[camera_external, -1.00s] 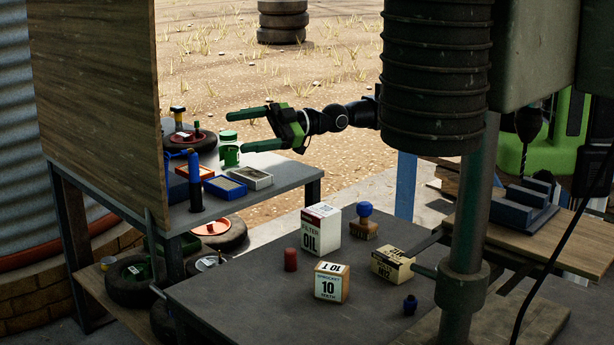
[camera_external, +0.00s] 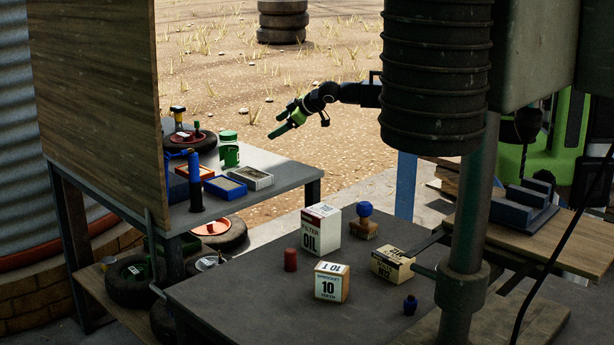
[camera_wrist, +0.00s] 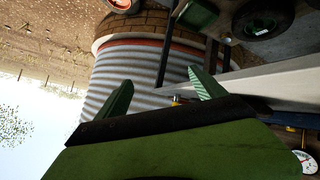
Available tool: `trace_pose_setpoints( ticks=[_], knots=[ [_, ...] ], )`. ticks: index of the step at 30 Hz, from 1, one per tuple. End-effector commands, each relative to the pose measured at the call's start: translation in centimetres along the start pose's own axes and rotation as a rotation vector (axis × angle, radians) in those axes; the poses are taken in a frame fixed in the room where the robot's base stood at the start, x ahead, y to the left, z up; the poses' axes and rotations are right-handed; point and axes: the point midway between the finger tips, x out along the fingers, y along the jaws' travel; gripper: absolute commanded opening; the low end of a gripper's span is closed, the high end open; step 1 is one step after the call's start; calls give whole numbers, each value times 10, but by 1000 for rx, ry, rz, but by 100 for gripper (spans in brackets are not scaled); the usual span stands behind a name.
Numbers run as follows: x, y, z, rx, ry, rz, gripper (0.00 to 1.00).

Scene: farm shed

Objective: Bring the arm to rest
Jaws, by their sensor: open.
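My gripper (camera_external: 287,122) is in the air above and to the right of the rear bench in the external view, clear of everything on it. Its green fingers point down and to the left. In the wrist view the two fingers (camera_wrist: 160,92) stand apart with nothing between them. My arm reaches in from the right, and part of it is hidden behind a dark ribbed cylinder (camera_external: 436,75).
The rear bench (camera_external: 290,173) holds a green jar (camera_external: 229,150), shallow boxes and a blue bottle (camera_external: 195,182). The front table (camera_external: 230,300) holds an oil filter box (camera_external: 319,232), a sprocket box (camera_external: 331,283) and smaller items. A wooden board (camera_external: 98,90) stands at left.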

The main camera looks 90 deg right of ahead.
Motion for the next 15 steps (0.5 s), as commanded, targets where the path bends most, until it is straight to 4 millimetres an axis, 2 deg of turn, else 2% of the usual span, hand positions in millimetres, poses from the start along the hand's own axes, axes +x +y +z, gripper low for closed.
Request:
trace_pose_setpoints(
  ticks=[1, 6, 9, 15],
  knots=[
    [-1, -22, 33, 7, -65, -29, 80],
    [-28, -84, 117, 15, -312, -149, 80],
    [-48, -114, 156, 5, -434, -218, 80],
    [-88, -158, 216, -29, -627, -336, 80]
  ],
)
